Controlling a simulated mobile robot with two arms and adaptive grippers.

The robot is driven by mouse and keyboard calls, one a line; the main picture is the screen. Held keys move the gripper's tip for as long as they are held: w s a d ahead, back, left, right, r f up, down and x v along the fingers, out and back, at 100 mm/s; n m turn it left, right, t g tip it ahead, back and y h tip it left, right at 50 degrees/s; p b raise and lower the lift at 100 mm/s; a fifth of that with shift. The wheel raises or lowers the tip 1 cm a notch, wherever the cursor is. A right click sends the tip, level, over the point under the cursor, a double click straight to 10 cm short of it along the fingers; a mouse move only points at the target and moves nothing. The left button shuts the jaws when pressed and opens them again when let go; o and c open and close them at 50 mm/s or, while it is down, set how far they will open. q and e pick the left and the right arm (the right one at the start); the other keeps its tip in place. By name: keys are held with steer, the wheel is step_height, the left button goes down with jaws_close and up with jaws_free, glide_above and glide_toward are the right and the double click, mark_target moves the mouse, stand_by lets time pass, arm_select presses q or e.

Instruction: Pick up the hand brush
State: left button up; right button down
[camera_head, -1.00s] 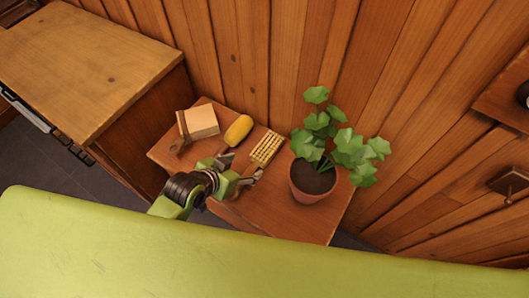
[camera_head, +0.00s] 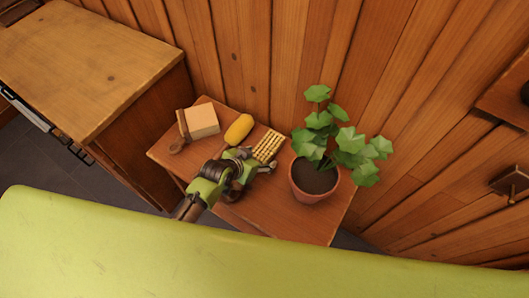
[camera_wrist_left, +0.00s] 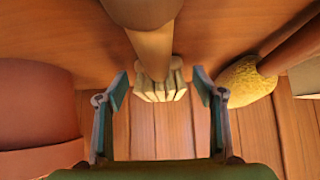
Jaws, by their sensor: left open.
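The hand brush (camera_head: 268,146), with pale bristles, lies on the small wooden table (camera_head: 290,222). In the left wrist view its brown handle (camera_wrist_left: 154,48) runs from the top to the bristles (camera_wrist_left: 160,90), which show between my fingers. My left gripper (camera_head: 254,161) is open at the near end of the brush and hides its handle in the head view. The fingers also show in the left wrist view (camera_wrist_left: 160,82), one on each side with gaps to the brush. My right gripper is not in view.
A yellow rounded head (camera_head: 239,129) on a brown handle lies beside the brush. A pale block (camera_head: 203,122) lies further left. A potted plant (camera_head: 313,183) stands close on the right. Wooden wall (camera_head: 290,60) behind; a cabinet (camera_head: 90,65) at left; a green surface (camera_head: 200,260) in front.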

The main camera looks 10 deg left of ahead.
arm_select(q)
steer(key=shift+d, duration=0.1)
steer(key=shift+f, duration=0.1)
steer(key=c, duration=1.3)
steer(key=shift+w, duration=0.1)
